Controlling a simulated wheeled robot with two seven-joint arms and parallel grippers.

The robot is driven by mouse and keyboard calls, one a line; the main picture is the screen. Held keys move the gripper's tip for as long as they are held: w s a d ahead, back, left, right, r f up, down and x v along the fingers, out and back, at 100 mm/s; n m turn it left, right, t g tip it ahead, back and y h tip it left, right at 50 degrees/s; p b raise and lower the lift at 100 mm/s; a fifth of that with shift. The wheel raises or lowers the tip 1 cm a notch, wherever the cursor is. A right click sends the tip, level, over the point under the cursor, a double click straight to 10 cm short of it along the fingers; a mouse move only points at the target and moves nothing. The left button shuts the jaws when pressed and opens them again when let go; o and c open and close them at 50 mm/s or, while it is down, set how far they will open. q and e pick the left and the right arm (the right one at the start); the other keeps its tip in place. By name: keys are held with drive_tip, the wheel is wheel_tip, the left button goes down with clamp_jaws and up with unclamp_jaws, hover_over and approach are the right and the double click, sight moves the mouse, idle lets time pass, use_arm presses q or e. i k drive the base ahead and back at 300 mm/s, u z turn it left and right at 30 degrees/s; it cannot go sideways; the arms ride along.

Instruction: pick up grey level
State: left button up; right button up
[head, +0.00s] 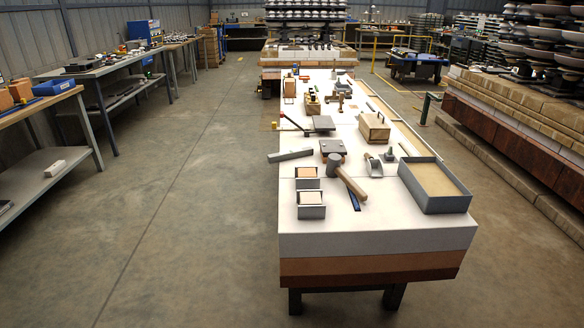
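A grey bar (290,155), which looks like the grey level, lies flat near the left edge of the long white-topped table (375,237). It is angled slightly, and its left end appears to stick out past the table's edge. No other thing touches it that I can see. Neither of my grippers is in the head view.
Right of the bar are a grey plate (333,147) and a mallet (347,181). Two small open boxes (311,212) stand in front of it. A grey tray (463,202) sits at the front right. The floor (170,210) left of the table is clear.

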sight(273, 158)
drive_tip(key=u, duration=0.65)
drive_tip(key=i, duration=5.15)
drive_tip(key=z, duration=3.75)
